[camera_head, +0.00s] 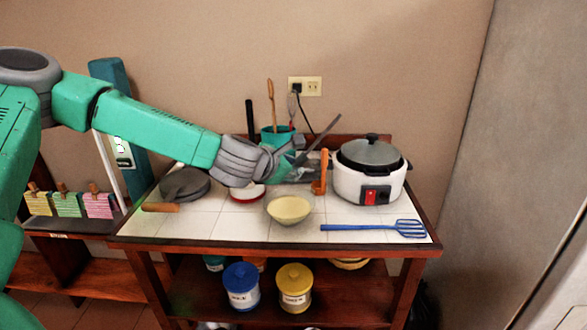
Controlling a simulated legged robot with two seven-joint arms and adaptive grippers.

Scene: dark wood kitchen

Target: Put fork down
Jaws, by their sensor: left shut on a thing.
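My left gripper (284,157) reaches in from the left above the back middle of the white-tiled counter (150,224). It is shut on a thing. A long, thin, dark grey utensil (322,135) slants up to the right from its fingers and looks like the fork. Its tines cannot be made out, and its lower end is hidden at the fingers. A teal utensil holder (275,136) stands behind the gripper with several utensils in it. My right gripper is not in view.
A dark pan (186,185) is at left. The front left tiles are clear.

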